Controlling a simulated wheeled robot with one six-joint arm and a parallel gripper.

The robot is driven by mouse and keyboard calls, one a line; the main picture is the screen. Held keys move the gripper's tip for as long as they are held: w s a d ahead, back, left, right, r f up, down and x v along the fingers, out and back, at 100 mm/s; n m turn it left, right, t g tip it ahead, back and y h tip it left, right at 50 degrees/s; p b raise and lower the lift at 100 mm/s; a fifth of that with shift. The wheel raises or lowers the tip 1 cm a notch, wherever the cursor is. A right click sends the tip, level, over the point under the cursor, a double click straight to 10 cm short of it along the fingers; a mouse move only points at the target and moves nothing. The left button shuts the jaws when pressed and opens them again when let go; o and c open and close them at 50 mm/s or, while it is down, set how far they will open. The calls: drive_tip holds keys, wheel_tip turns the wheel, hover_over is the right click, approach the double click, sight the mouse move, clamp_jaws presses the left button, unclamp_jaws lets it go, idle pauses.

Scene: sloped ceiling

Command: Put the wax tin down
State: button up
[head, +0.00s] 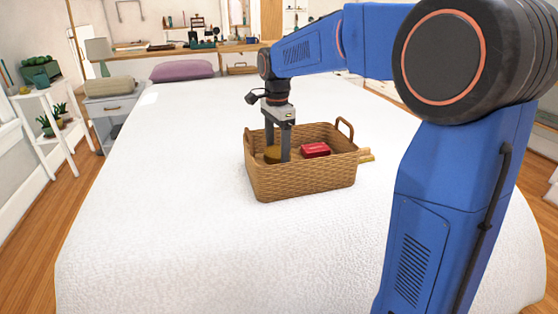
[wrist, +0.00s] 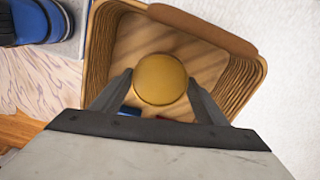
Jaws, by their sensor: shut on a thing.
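The wax tin (wrist: 160,79) is a round, golden-yellow tin. My gripper (head: 278,157) is shut on it, with one finger on each side. In the head view the tin (head: 272,154) shows partly behind a finger, inside the woven basket (head: 305,183). The fingers reach down below the basket's rim. In the wrist view the tin is over the basket's brown floor, near the middle of the basket (wrist: 100,50). I cannot tell whether its underside touches the floor.
A red box (head: 315,150) is in the basket, right of the tin. A small blue thing (wrist: 129,111) shows beside the fingers in the wrist view. Tan sticks (head: 366,155) lie by the basket's right side. The white bed (head: 170,200) around the basket is mostly bare.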

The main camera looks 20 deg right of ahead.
sight(277, 152)
drive_tip(key=shift+f, duration=2.15)
drive_tip(key=o, duration=1.2)
drive_tip(key=shift+f, duration=0.1)
wheel_tip(277, 152, up, 12)
drive_tip(key=shift+f, duration=0.1)
drive_tip(key=shift+s+r, duration=0.1)
drive_tip(key=shift+r, duration=0.15)
